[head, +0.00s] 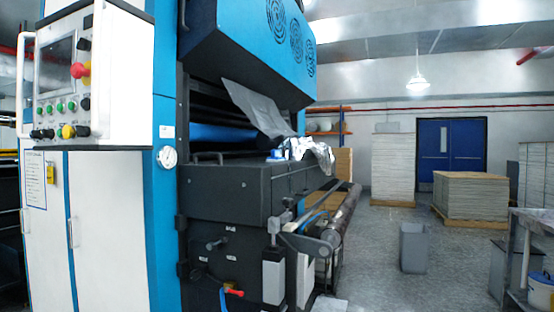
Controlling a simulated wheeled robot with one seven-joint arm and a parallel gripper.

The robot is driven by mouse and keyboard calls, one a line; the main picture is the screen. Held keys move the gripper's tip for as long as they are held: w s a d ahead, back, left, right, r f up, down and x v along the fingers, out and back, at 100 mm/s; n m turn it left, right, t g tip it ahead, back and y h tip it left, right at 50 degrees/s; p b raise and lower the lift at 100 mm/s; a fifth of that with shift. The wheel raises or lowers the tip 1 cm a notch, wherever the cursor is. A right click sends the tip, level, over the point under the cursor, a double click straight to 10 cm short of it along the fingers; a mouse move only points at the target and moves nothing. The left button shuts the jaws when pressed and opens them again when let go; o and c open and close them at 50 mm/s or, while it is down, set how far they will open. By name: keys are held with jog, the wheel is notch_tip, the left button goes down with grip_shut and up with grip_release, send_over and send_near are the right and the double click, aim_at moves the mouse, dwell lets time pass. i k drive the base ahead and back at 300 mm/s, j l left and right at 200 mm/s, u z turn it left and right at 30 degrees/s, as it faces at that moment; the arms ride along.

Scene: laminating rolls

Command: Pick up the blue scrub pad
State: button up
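A small blue and whitish item (276,155) sits on the dark ledge (240,173) of the laminating machine, near the middle of the head view. It may be the blue scrub pad, but it is too small to tell for sure. Crumpled silvery film or foil (312,151) lies just to its right and hangs over the ledge's end. My gripper is not in view.
A control panel (97,70) juts out at upper left. A roller (335,225) projects from the machine's right side. A grey bin (413,248) stands on the open floor to the right. Pallet stacks (470,195) stand farther back, and a metal table (535,222) is at the right edge.

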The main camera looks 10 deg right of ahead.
aim_at(275, 157)
jog(key=i+l+u, duration=0.1)
jog(key=l, duration=0.35)
jog(key=i+l+u, duration=0.1)
jog(key=l, duration=0.3)
jog(key=i+l+u, duration=0.15)
jog(key=l, duration=0.35)
jog(key=i+l+u, duration=0.1)
jog(key=l, duration=0.35)
jog(key=i+l+u, duration=0.1)
jog(key=l, duration=0.35)
jog(key=i, duration=0.1)
